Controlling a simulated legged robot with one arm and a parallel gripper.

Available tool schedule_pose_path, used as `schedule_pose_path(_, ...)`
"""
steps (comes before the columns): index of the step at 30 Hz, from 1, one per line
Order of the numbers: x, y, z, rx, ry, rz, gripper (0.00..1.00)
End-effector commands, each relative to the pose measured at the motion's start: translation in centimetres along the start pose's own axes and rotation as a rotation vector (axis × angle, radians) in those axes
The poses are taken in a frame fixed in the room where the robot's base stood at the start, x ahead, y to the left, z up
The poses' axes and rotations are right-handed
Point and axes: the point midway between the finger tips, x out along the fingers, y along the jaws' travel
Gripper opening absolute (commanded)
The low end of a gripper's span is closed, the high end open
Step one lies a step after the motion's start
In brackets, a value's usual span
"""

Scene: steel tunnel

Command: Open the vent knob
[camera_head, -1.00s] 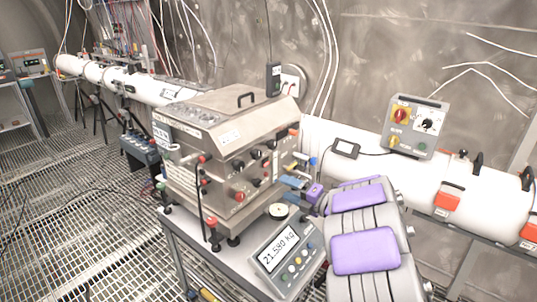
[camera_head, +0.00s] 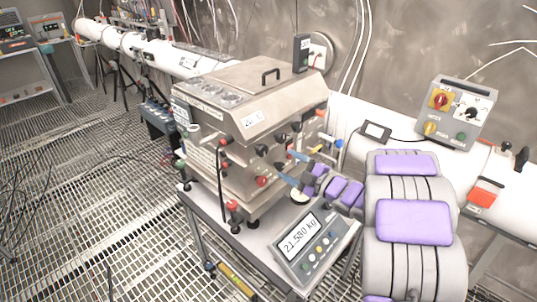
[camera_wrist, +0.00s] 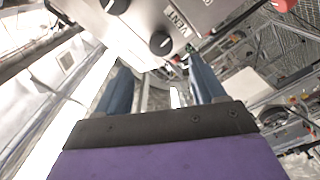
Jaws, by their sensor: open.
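The machine is a steel box (camera_head: 255,100) with black knobs and red-tipped fittings on its front. In the wrist view, a VENT label (camera_wrist: 177,20) sits beside a black vent knob (camera_wrist: 160,43), at the top centre. Another black knob (camera_wrist: 115,5) is cut by the top edge. My gripper (camera_wrist: 162,82) is open, its two blue fingers apart and nothing held between them. The vent knob appears above and beyond the fingers; contact is not visible. In the head view my gripper (camera_head: 288,167) is at the box's right front, near black knobs (camera_head: 262,150); which is the vent knob is unclear.
A scale with a 21.580 kg display (camera_head: 304,240) stands on the cart below my arm. A grey control box (camera_head: 457,112) with a yellow-and-red switch sits on the white pipe (camera_head: 345,112) behind. Open grating floor (camera_head: 110,215) lies to the left.

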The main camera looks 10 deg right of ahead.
Motion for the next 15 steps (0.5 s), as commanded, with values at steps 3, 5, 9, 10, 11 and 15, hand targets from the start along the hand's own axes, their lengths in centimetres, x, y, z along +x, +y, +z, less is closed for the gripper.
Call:
schedule_pose_path(3, 2.4, -0.1, -0.2, -0.003, 0.007, 0.0, 0.69)
schedule_pose_path(5, 3.6, -0.1, -0.2, -0.003, 0.005, -0.001, 0.69)
schedule_pose_path(9, 6.0, -0.1, -0.3, -0.003, 0.006, 0.0, 0.69)
schedule_pose_path(10, 6.5, -0.1, -0.3, -0.004, 0.005, 0.0, 0.69)
schedule_pose_path(11, 6.9, -0.1, -0.3, -0.003, 0.005, 0.0, 0.69)
schedule_pose_path(15, 8.4, -0.1, -0.1, -0.002, 0.002, 0.0, 0.69)
